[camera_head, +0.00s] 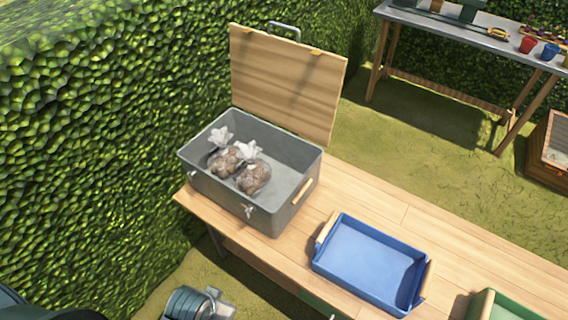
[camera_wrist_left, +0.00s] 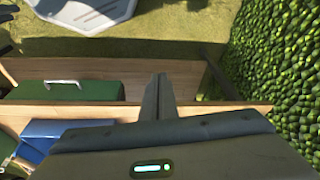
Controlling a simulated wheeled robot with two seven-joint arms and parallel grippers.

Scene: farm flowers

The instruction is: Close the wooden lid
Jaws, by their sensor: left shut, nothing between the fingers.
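The wooden lid (camera_head: 287,85) stands open and upright at the back of a grey metal box (camera_head: 236,195). A metal handle is on its top edge. The box is on a wooden table, with two clear bags of brown contents (camera_head: 240,168) inside. My left gripper (camera_wrist_left: 160,82) shows in the left wrist view, its fingers together and empty, near the table's edge. It is apart from the lid, and the lid does not show in that view. My right gripper is in neither view.
A blue tray (camera_head: 369,262) sits right of the box, with a green container (camera_head: 500,306) at the lower right. A hedge (camera_head: 90,130) stands close on the left. A second table (camera_head: 470,35) is at the back right. A grey metal object (camera_head: 190,303) is below the table's front.

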